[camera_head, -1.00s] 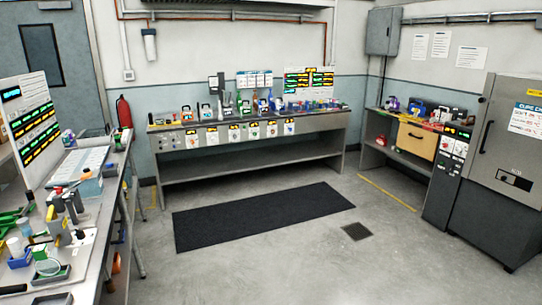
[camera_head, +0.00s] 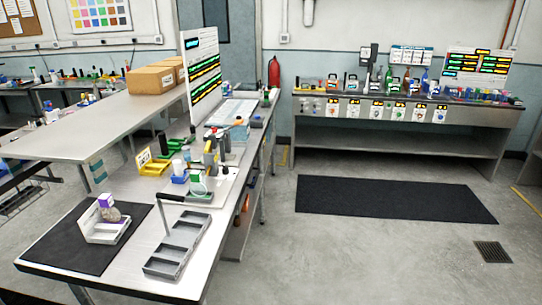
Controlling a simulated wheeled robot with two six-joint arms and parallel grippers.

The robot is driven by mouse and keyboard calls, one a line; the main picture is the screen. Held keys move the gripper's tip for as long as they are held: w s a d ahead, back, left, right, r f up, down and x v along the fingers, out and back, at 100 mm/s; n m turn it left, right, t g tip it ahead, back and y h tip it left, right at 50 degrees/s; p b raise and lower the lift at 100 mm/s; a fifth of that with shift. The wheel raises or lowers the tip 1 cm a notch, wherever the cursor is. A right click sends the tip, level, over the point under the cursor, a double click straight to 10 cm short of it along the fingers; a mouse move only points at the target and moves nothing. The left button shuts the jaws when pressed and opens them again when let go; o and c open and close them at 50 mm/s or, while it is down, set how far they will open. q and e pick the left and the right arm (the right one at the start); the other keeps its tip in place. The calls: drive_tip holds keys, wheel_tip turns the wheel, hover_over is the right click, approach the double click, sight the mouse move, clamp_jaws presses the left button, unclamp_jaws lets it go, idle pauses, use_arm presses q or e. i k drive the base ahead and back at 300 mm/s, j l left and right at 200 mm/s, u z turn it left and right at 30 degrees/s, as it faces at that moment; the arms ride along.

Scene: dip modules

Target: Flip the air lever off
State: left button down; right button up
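I cannot make out with certainty which thing is the air lever. Farther along that bench is a light blue and white box-like unit (camera_head: 238,129). The back bench (camera_head: 400,138) has a front panel with several small round controls and yellow-marked labels, too small to read. Neither of my grippers is in view.
On the near bench are a black mat (camera_head: 60,248) with a white holder, a grey compartment tray (camera_head: 178,246), and a yellow bin (camera_head: 153,168). Cardboard boxes (camera_head: 152,80) stand on the bench behind. A dark floor mat (camera_head: 390,199) lies on open floor at right.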

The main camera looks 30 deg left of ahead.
sight(208, 148)
drive_tip(key=u, duration=1.4)
